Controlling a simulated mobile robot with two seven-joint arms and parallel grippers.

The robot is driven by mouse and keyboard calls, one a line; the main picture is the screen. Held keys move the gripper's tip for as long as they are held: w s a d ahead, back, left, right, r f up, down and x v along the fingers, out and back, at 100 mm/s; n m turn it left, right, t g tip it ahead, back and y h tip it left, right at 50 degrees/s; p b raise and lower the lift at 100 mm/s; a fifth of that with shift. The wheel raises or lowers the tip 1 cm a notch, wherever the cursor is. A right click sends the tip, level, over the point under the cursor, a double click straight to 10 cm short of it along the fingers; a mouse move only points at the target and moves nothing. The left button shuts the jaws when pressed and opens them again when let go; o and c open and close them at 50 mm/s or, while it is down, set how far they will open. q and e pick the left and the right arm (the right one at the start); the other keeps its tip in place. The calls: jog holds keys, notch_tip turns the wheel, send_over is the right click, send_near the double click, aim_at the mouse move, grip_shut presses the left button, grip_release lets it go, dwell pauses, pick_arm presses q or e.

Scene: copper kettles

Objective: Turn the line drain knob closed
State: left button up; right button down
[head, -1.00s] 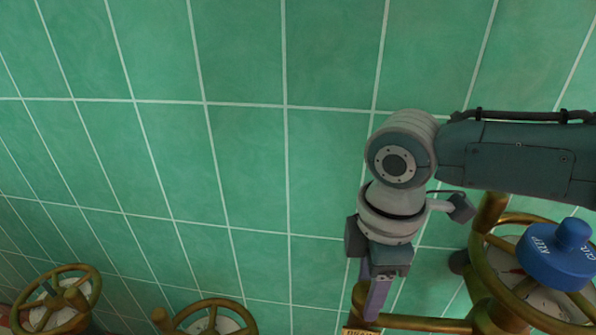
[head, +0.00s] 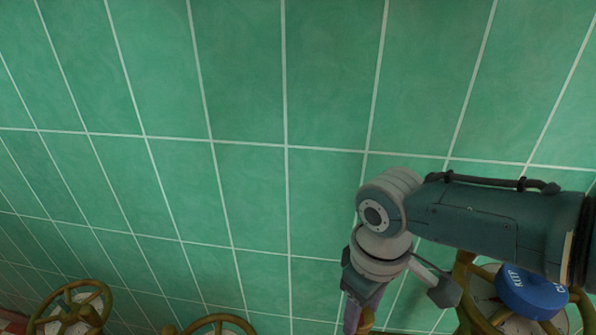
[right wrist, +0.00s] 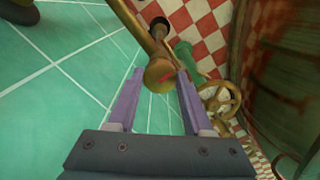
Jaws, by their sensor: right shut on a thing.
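My right gripper (head: 353,312) reaches down at the bottom edge of the head view, and its fingertips are cut off there. In the right wrist view its two purple fingers (right wrist: 158,78) stand on either side of a brass knob (right wrist: 160,73) with a reddish mark, and they are shut on it. This brass piece appears to be the line drain knob. It joins a brass pipe (right wrist: 137,22) running up to the left. No readable label shows on it, so how far it is turned cannot be told. My left gripper is in neither view.
Green tiled wall (head: 250,90) fills most of the head view. Brass handwheels stand low at left (head: 70,312) and centre (head: 217,325). A blue lettered cap (head: 532,292) sits over brass fittings at right. The right wrist view shows a handwheel (right wrist: 222,97) and red-white checks (right wrist: 205,22).

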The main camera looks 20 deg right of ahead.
jog(key=shift+m, duration=0.5)
jog(key=shift+c, duration=1.5)
grip_release()
notch_tip(320, 180, up, 10)
jog(key=p, duration=0.5)
